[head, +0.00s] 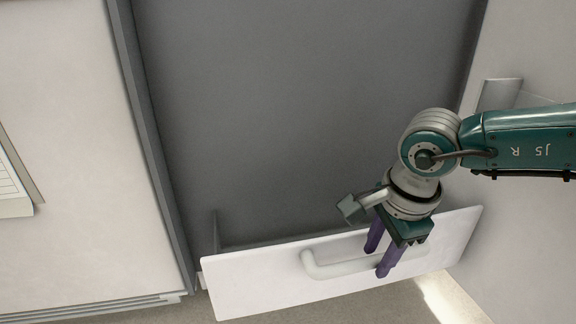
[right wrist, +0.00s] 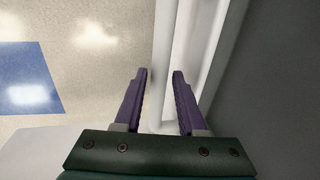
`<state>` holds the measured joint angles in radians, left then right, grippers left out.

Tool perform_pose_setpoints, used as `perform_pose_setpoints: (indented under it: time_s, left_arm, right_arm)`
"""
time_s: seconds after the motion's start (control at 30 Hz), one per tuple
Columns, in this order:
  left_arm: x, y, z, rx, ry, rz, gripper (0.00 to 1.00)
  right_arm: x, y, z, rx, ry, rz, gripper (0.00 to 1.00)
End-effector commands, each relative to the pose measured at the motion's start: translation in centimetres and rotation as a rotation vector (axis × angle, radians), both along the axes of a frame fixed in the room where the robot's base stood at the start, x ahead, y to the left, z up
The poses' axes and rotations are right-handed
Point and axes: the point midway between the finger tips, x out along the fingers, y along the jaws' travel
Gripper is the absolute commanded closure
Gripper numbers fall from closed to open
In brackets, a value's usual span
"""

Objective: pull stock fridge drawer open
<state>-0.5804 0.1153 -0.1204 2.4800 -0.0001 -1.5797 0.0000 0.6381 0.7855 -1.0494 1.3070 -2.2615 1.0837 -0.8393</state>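The white drawer front (head: 250,285) stands out in front of a dark grey surface (head: 300,120), with a gap behind its top edge, so the drawer is at least partly open. A white bar handle (head: 325,268) runs along its front. My right gripper (head: 382,256) reaches down to the handle's right part, with one purple finger on each side of the bar. In the right wrist view the handle (right wrist: 163,60) passes between the fingertips (right wrist: 160,72), which look close against it. The fingers hide part of the bar. My left gripper is not in view.
A white cabinet face (head: 60,160) stands to the left, and a pale wall or panel (head: 520,220) to the right. Open floor (right wrist: 70,60) with a blue tile (right wrist: 28,78) shows on the handle's outer side.

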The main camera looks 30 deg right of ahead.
Motion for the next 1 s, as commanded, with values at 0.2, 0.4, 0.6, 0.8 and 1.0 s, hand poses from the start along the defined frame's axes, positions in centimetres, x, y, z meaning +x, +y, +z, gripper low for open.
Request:
perform_pose_setpoints:
  time_s: [0.2,0.4,0.6,0.8,1.0]
  left_arm:
    - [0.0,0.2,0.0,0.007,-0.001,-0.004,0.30]
    - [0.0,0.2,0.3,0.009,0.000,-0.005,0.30]
    - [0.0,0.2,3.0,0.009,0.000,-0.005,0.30]
    - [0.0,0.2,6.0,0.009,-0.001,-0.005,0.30]
    - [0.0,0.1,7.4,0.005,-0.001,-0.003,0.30]
  right_arm:
    - [0.0,0.0,0.0,0.001,-0.001,0.000,0.43]
    - [0.0,0.0,0.3,0.001,-0.002,0.000,0.43]
    - [-0.4,0.1,3.6,0.000,-0.002,0.001,0.43]
    - [-1.2,0.3,7.6,0.000,-0.001,0.002,0.43]
    - [-1.7,0.4,9.6,0.000,0.000,0.001,0.43]
